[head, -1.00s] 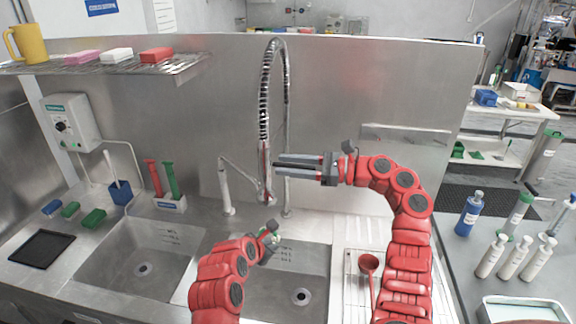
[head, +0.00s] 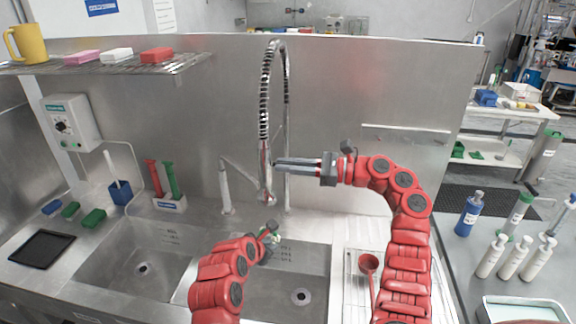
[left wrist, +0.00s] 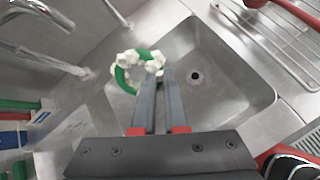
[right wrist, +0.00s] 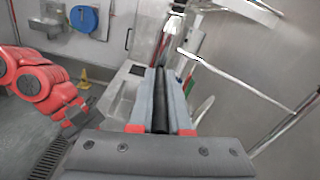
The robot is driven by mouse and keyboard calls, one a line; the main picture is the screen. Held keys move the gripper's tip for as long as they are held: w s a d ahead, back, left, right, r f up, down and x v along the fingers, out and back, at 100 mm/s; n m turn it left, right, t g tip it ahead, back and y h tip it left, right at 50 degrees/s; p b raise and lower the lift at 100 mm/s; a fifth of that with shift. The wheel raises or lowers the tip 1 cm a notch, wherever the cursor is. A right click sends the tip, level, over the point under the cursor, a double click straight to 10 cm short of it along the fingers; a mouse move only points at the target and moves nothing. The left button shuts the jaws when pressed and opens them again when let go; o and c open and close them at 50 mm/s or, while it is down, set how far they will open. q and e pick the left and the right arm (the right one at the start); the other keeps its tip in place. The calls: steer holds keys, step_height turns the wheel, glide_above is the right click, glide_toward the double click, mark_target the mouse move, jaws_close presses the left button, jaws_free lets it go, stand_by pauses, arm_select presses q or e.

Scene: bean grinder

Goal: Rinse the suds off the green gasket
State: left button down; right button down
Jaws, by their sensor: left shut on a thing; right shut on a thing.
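The green gasket (left wrist: 120,78) is a ring with lumps of white suds on its far and side parts. My left gripper (left wrist: 158,80) is shut on its near edge. In the head view the gasket (head: 272,236) is small and partly hidden, held by my left gripper (head: 264,248) over the right sink basin (head: 312,262). My right gripper (head: 276,165) is shut on the hanging tap sprayer (head: 264,158), above and behind the gasket. In the right wrist view a black grip (right wrist: 160,105) lies between the fingers (right wrist: 160,80). No water shows.
A second spout (head: 226,190) stands left of the sprayer. The left basin (head: 140,262) is empty. Red and green brushes (head: 172,180) stand in a holder behind it. A red ladle (head: 368,264) lies on the drainboard at right, near my right arm.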

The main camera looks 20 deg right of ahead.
stand_by(0.9)
steer(key=shift+f+t+y, duration=0.35)
steer(key=shift+t+y, duration=0.15)
steer(key=shift+y, duration=0.2)
steer(key=c, duration=0.9)
jaws_free()
steer(key=shift+o, duration=0.2)
steer(key=v, duration=1.2)
